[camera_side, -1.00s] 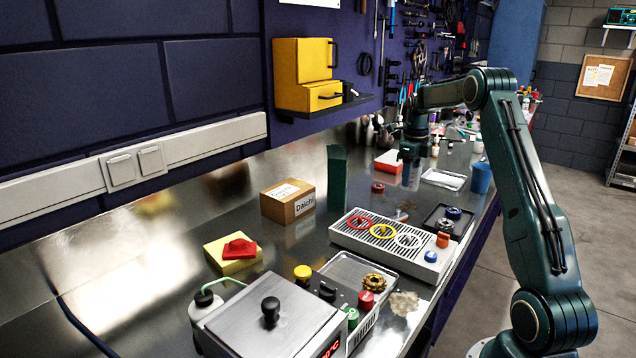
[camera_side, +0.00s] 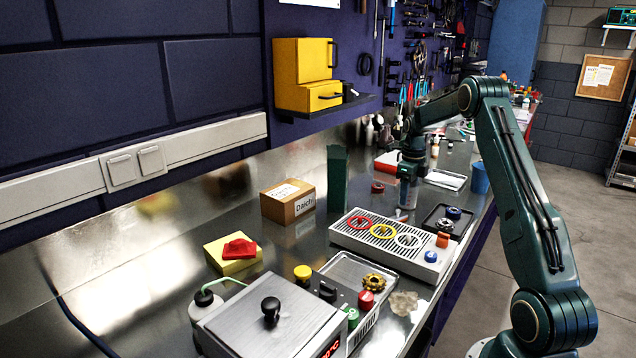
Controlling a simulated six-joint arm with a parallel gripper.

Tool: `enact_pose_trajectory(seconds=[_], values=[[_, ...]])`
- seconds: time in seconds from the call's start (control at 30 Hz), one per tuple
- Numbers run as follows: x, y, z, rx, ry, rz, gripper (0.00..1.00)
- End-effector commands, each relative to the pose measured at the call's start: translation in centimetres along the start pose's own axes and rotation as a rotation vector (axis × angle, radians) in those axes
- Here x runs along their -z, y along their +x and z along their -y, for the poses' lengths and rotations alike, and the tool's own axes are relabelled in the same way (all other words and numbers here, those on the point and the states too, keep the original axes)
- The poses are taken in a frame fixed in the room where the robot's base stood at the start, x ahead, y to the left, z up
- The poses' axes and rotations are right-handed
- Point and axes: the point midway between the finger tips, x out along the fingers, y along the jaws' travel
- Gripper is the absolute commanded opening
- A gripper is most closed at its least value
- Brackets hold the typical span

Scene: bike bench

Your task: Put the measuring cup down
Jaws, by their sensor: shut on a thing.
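My gripper (camera_side: 409,176) is at the end of the arm, low over the metal bench (camera_side: 352,182), behind the drip tray. It is shut on the measuring cup (camera_side: 408,195), a clear greyish vessel that hangs upright below the jaws. The cup's upper part is partly hidden by the gripper. Its bottom is close to the bench top; I cannot tell whether it touches.
A small red ring (camera_side: 377,187) lies left of the cup. A drip tray (camera_side: 340,236) with coloured rings and a black tray (camera_side: 432,218) stand nearer. A blue cup (camera_side: 480,178) and a white tray (camera_side: 446,180) are to the right. A green upright block (camera_side: 337,176) stands left.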

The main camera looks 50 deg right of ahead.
Motion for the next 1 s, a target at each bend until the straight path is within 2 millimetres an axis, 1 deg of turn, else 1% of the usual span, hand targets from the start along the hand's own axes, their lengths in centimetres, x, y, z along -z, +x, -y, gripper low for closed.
enact_pose_trajectory(seconds=[0.3,0.33,0.43,0.77,0.87,1.0], values=[[0.0,0.3,0.0,0.0,0.0,0.0,0.31],[0.0,0.3,0.0,0.0,0.0,0.0,0.54],[0.0,0.3,0.0,0.0,0.0,0.0,0.74],[0.0,0.2,0.0,0.001,0.0,0.0,0.74],[0.0,-0.1,0.0,0.001,0.0,0.001,0.74],[-0.1,-1.1,0.1,0.003,0.0,0.003,0.74]])
